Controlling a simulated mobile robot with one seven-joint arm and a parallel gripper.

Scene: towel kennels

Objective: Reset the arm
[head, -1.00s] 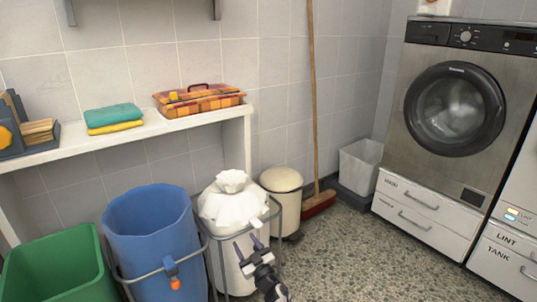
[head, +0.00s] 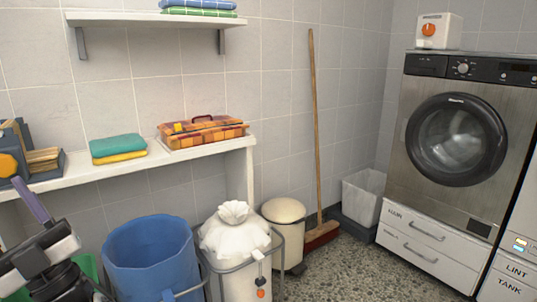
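My gripper (head: 32,203) is at the lower left of the head view, raised in front of the green bin and the left part of the counter. One purple finger shows clearly, pointing up and left. The second finger cannot be made out, so its opening is unclear. No held object shows. The white and black wrist (head: 45,258) is below the finger, and the rest of my arm runs out of the bottom edge.
A blue bin (head: 150,255), a white bag in a wire stand (head: 235,235) and a cream pedal bin (head: 284,220) stand along the wall. The counter (head: 100,175) holds folded towels and an orange plaid basket. Speckled floor (head: 345,270) is clear before the washer.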

